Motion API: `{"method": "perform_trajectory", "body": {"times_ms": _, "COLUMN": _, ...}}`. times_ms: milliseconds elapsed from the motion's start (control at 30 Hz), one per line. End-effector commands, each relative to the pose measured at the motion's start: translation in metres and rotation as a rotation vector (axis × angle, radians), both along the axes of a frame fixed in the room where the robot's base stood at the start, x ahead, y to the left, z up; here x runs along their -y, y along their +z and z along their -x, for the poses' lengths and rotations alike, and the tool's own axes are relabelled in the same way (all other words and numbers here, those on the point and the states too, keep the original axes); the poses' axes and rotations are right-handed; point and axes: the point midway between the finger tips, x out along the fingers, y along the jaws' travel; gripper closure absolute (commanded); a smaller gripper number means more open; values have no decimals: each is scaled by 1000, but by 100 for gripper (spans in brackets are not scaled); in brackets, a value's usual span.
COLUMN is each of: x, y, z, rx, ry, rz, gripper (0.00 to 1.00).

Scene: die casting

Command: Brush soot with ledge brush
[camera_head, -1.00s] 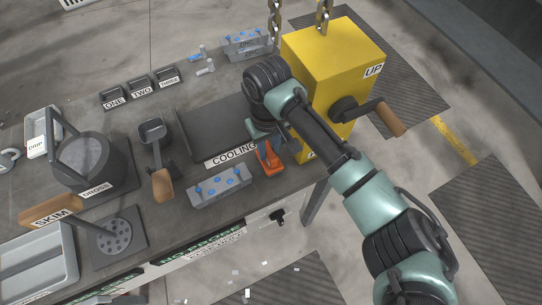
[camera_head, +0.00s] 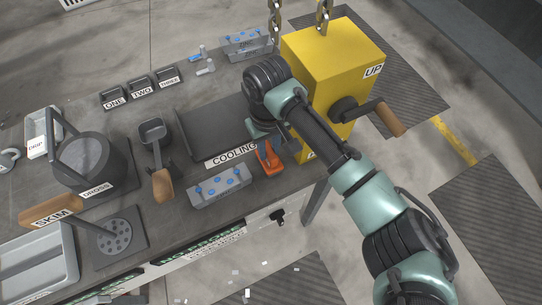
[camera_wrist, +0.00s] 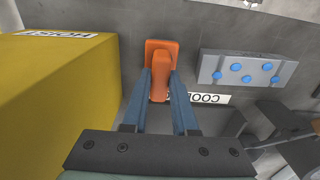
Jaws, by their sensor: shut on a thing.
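An orange piece (camera_head: 268,158), perhaps the ledge brush, is at the front of the bench, right of the blue-dotted grey block. In the wrist view the orange piece (camera_wrist: 160,57) has a broad flat part and a narrower raised grip. My gripper (camera_wrist: 160,88) is shut on that grip, one blue-grey finger on each side. In the head view my wrist covers part of my gripper (camera_head: 270,138). Bristles are not visible. I cannot make out any soot.
The yellow hoist box (camera_head: 325,80) with a crank stands close on the right. A grey block with blue dots (camera_head: 220,186) lies close left, before the COOLING tray (camera_head: 212,130). The DROSS pot (camera_head: 85,160) and ladle (camera_head: 154,132) stand farther left.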

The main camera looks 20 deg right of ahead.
Motion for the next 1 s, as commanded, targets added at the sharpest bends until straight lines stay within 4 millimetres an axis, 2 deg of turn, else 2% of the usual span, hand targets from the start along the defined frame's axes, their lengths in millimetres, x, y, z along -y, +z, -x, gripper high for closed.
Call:
{"method": "perform_trajectory", "body": {"times_ms": 700, "x": -1, "y": 56, "z": 0, "rx": -1, "ry": 0, "rz": 0, "gripper": 100}}
{"method": "perform_trajectory", "body": {"times_ms": 1000, "x": 0, "y": 59, "z": 0, "rx": 0, "ry": 0, "rz": 0, "gripper": 100}}
